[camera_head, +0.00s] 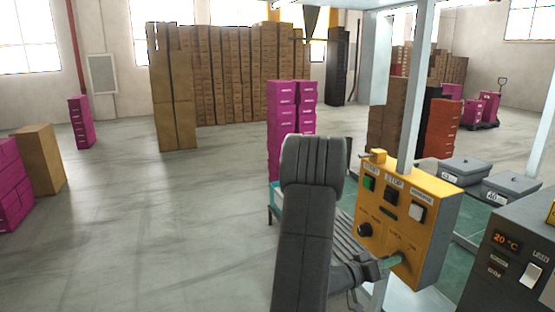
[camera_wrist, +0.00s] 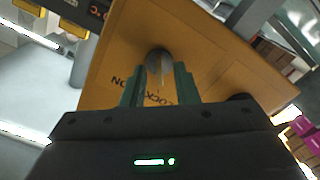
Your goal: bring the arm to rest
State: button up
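My gripper (camera_head: 392,262) is at the lower front of the yellow control box (camera_head: 433,222) in the head view. In the wrist view, the green fingers of my gripper (camera_wrist: 159,82) stand apart on either side of a dark round knob (camera_wrist: 159,58) on the yellow face. The fingers look open, with a narrow gap beside the knob; contact cannot be made out. Upside-down lettering shows near the knob. The box also has a green button (camera_head: 369,183), a dark STOP button (camera_head: 391,193), a white switch (camera_head: 416,212) and a black knob (camera_head: 364,230).
A grey panel (camera_head: 510,262) reading 20 °C stands at the right. A white post (camera_head: 416,90) rises behind the box. Grey lidded bins (camera_head: 465,170) sit beyond it. Magenta boxes (camera_head: 291,120) stand behind my arm. The floor at left is largely open.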

jog(key=shift+w+d, duration=0.15)
jog(key=shift+d, duration=0.25)
jog(key=b+v, duration=0.3)
jog(key=v, duration=1.1)
jog(key=w+d+m+b, duration=0.4)
jog(key=w+d+m, duration=0.1)
jog(key=d+m, duration=0.8)
jog(key=shift+m, duration=0.5)
jog(key=shift+w, duration=0.1)
dwell(0.4)
